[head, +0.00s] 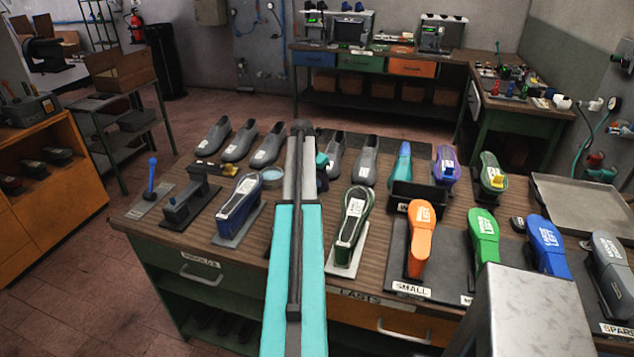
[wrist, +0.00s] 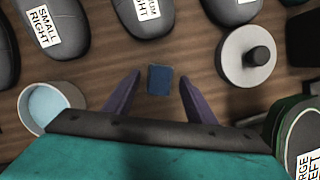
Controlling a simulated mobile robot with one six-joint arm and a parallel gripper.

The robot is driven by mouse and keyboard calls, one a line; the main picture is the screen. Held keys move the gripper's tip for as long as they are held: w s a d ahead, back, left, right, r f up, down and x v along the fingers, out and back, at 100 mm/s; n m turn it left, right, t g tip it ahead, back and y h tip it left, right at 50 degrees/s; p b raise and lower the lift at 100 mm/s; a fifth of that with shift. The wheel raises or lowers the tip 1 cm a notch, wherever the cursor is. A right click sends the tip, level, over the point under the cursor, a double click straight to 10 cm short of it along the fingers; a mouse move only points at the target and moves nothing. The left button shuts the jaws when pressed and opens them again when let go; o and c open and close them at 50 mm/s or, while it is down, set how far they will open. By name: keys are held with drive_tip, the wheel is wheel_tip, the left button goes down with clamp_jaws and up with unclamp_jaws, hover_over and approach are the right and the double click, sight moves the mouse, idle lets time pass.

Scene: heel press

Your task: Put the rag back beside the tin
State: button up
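A small dark-blue folded piece, apparently the rag (wrist: 160,80), lies flat on the wooden bench in the wrist view. My gripper (wrist: 160,77) is above it with its two purple fingers apart, one on each side, with gaps between them and the piece. The round open tin (wrist: 29,104) with pale blue contents stands to the left of the fingers, partly cut off by my wrist. In the head view the tin (head: 272,175) stands left of my teal arm; that arm hides the rag and the fingers.
Grey shoes (head: 240,142) line the bench behind. A round disc with a black knob (wrist: 258,56) sits right of the rag. A green-edged last (head: 351,222) and a blue one (head: 239,203) stand nearer. Bare wood surrounds the rag.

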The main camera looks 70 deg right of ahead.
drive_tip(key=shift+r, duration=0.25)
drive_tip(key=b+v, duration=0.3)
drive_tip(key=v, duration=0.9)
drive_tip(key=shift+f, duration=0.1)
idle(0.9)
